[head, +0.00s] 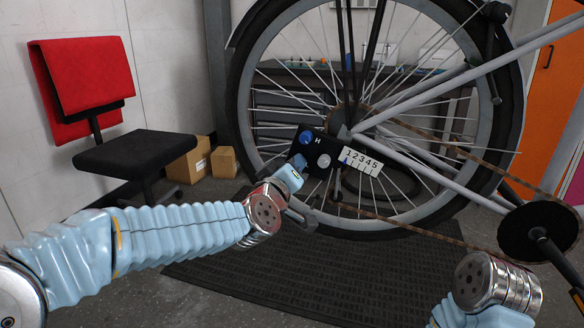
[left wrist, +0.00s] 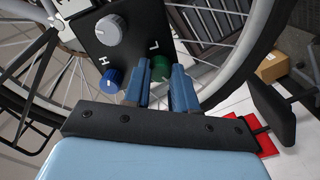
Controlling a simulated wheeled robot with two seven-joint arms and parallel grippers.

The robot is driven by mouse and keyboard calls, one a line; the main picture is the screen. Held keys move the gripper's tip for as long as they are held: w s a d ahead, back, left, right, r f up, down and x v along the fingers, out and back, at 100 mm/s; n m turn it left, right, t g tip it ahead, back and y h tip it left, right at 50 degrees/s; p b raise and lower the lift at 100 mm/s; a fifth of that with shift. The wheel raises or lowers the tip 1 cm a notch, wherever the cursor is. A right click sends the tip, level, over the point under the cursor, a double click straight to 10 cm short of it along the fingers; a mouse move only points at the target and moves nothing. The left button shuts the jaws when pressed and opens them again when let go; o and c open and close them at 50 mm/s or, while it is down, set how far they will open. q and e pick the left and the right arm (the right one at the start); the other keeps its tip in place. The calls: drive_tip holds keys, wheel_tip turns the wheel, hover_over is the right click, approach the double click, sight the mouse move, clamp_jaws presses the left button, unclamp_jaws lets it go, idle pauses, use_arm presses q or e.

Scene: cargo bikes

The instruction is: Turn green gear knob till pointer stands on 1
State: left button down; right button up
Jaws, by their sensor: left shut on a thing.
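A black panel (head: 319,147) hangs by the bike's rear wheel. It carries a blue knob (head: 305,136) marked H and a grey knob (head: 323,160). The green gear knob (left wrist: 161,67), beside the letter L, shows between the fingers in the left wrist view. My left gripper (head: 298,163) is shut on the green knob (left wrist: 160,76), with one finger on each side. In the head view the gripper hides this knob. A white scale card (head: 362,161) reads 1 to 5. A small dark blue mark, perhaps the pointer, shows near the 1. My right gripper is out of view.
The bike's rear wheel (head: 238,100), chain and crank (head: 540,230) stand close around the panel. A black chair with a red cloth (head: 90,75) and cardboard boxes (head: 223,162) are at the left. A dark ribbed mat (head: 300,265) lies below.

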use_arm(q)
drive_tip(key=shift+f, duration=0.15)
drive_tip(key=c, duration=0.9)
unclamp_jaws()
drive_tip(key=v, duration=1.4)
drive_tip(key=shift+w, duration=0.1)
